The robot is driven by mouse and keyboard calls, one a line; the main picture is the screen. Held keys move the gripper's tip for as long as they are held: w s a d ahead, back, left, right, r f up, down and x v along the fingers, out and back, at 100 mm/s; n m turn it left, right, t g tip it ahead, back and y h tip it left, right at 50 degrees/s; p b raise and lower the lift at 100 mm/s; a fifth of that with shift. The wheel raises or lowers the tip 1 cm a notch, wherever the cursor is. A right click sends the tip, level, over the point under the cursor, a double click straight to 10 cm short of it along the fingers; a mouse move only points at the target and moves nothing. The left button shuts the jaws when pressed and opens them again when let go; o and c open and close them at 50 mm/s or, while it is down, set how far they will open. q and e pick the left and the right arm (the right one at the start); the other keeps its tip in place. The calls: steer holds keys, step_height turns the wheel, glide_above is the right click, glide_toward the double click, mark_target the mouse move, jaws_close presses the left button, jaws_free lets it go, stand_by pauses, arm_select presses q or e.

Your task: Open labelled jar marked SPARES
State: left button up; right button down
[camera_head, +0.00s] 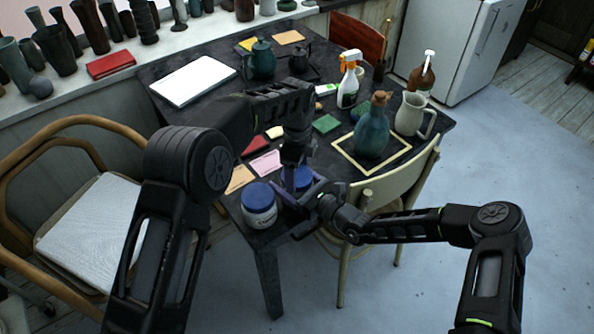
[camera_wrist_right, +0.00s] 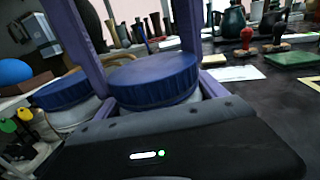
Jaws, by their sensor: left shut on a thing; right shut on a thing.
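A white jar with a blue lid (camera_head: 300,178) stands at the near corner of the dark table. My left gripper (camera_head: 293,168) comes down from above and is shut on this lid; its purple fingers stand on both sides of the lid in the right wrist view. My right gripper (camera_head: 300,205) is shut around the white body of the same jar (camera_wrist_right: 178,104), below the lid. The lid (camera_wrist_right: 153,80) sits on the jar. A second white jar with a blue lid (camera_head: 259,204) stands just left. Neither label can be read clearly; the held jar's label is hidden.
Coloured cards, among them a pink one (camera_head: 265,163), lie behind the jars. A blue-green bottle (camera_head: 372,132), a white jug (camera_head: 412,115) and a spray bottle (camera_head: 348,85) stand farther back. A pale chair (camera_head: 395,190) stands against the near right table edge.

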arm_select(q)
steer(key=n, duration=0.4)
steer(key=shift+n, duration=0.3)
steer(key=o, duration=1.5)
steer(key=shift+o, duration=0.2)
steer(key=shift+r, duration=2.3)
steer(key=shift+c, duration=0.2)
